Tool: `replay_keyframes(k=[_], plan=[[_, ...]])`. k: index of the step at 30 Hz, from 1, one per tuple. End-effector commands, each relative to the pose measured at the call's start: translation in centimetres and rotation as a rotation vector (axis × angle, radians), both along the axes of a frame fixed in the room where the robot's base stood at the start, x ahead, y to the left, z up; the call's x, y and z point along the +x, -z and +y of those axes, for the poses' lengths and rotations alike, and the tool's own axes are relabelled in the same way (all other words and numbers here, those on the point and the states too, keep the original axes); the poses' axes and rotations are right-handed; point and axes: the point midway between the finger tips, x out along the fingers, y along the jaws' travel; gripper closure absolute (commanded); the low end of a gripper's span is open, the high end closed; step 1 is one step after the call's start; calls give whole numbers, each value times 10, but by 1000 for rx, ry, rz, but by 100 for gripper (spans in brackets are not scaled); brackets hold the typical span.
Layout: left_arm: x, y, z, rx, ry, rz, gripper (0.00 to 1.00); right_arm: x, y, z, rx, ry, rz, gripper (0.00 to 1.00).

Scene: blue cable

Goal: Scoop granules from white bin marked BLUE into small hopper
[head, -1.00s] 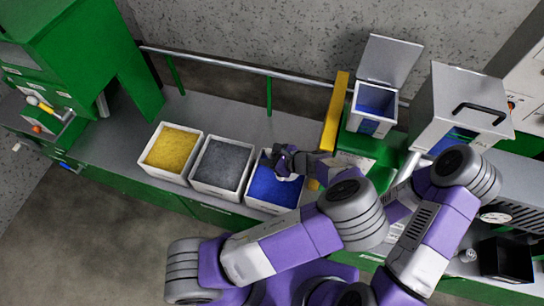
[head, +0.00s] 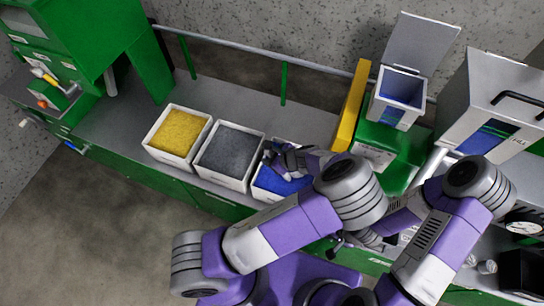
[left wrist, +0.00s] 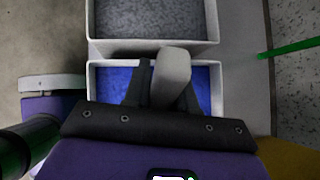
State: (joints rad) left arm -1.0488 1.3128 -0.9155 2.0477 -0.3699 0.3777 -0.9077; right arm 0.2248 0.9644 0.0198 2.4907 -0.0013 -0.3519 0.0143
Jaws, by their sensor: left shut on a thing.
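The white bin (head: 262,194) holding blue granules (head: 278,181) is at the right end of a row of bins. It also shows in the left wrist view (left wrist: 217,85); no BLUE marking is readable. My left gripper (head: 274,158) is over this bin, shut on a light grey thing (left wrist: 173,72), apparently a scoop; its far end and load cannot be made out. The small hopper (head: 394,113), lid raised, stands right of the bin on a green machine, with a bluish inside. My right gripper (head: 340,243) is small and dark below the bench edge; its jaws are unclear.
White bins of yellow (head: 180,131) and grey granules (head: 229,152) stand to the left. A yellow upright panel (head: 352,105) stands between the blue bin and the hopper. A larger lidded box (head: 487,105) is at right. A rail (head: 265,48) runs behind the bench.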

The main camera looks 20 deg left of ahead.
Motion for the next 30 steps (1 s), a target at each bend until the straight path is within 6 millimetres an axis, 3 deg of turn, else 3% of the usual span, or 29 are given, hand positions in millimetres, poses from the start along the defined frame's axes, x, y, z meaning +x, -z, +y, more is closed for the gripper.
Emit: replay_keyframes(k=[9,18,30], plan=[[0,38,7,2,-2,0,100,0,28,0,0,0,0,100],[1,34,32,2,-2,-1,100,0,22,0,0,0,0,100],[2,34,38,2,-1,-1,100,0,23,0,0,0,0,100]])
